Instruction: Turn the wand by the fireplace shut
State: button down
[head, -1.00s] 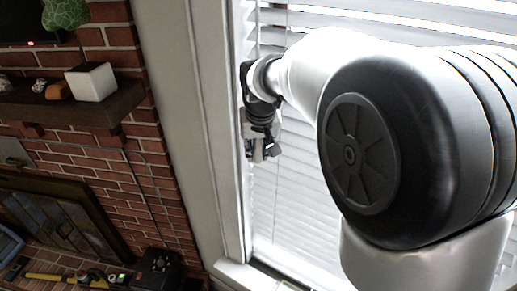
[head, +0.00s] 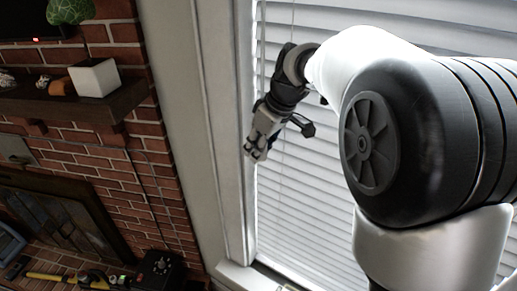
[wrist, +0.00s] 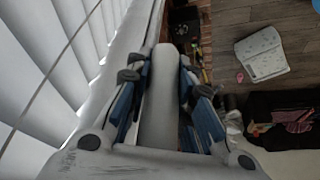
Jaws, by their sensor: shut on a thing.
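The white blind (head: 335,215) hangs in the window to the right of the fireplace wall, and its slats also fill the left of the wrist view (wrist: 60,50). My gripper (head: 256,152) is at the blind's left edge, beside the window frame, tilted down to the left. In the wrist view my gripper (wrist: 160,80) has its blue-padded fingers on both sides of a pale, rod-like wand (wrist: 159,110), shut on it. In the head view I cannot make out the wand at the gripper.
The window frame (head: 205,130) stands close to my gripper's left. The brick wall carries a mantel (head: 70,100) with a white cube (head: 94,77). A black device (head: 160,267) and a yellow tool (head: 60,278) lie low at left. A thin cord (head: 291,25) hangs before the slats.

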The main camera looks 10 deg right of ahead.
jog(key=shift+n, duration=0.4)
jog(key=c, duration=1.4)
grip_release()
jog(key=shift+r, duration=0.15)
jog(key=v, duration=1.2)
jog(key=shift+w, duration=0.1)
